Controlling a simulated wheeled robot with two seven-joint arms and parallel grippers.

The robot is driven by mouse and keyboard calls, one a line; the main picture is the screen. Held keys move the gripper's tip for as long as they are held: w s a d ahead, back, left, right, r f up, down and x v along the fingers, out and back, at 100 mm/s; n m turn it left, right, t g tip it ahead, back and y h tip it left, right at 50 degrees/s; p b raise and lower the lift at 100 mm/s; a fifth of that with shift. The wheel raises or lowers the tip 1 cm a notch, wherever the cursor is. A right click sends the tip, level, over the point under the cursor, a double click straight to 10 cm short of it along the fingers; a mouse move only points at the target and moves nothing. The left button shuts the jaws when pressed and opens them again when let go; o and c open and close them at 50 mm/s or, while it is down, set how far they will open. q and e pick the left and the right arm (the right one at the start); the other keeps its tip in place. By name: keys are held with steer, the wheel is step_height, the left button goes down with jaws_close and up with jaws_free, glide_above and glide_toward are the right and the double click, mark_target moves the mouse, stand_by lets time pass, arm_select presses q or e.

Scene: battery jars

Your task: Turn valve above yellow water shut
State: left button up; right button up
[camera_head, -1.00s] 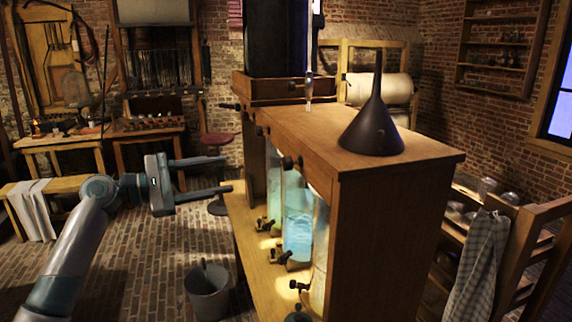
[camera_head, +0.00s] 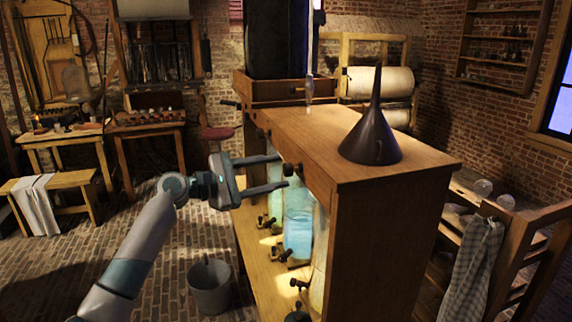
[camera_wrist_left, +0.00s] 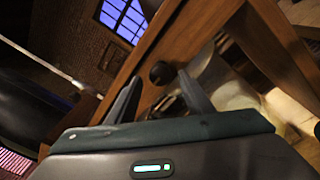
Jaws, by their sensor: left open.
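A wooden cabinet (camera_head: 400,215) holds glass jars under its top. One jar (camera_head: 299,225) has light blue liquid; yellow water cannot be made out. Dark valve knobs line the cabinet's upper front beam. The nearest valve knob (camera_head: 291,169) is at the tips of my left gripper (camera_head: 284,173), which is open with one finger above the other. In the left wrist view the valve knob (camera_wrist_left: 161,73) shows between and just beyond the fingertips (camera_wrist_left: 159,76). Contact cannot be told. Another valve knob (camera_head: 266,133) is farther back. My right gripper is not in view.
A dark funnel (camera_head: 371,140) stands on the cabinet top. Lower taps (camera_head: 280,255) stick out below the jars. A metal bucket (camera_head: 209,287) stands on the brick floor left of the cabinet. A checkered cloth (camera_head: 472,270) hangs at the right.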

mark_target(284, 171)
arm_select(q)
steer(key=shift+p+x, duration=0.5)
steer(key=shift+x, duration=1.4)
steer(key=c, duration=1)
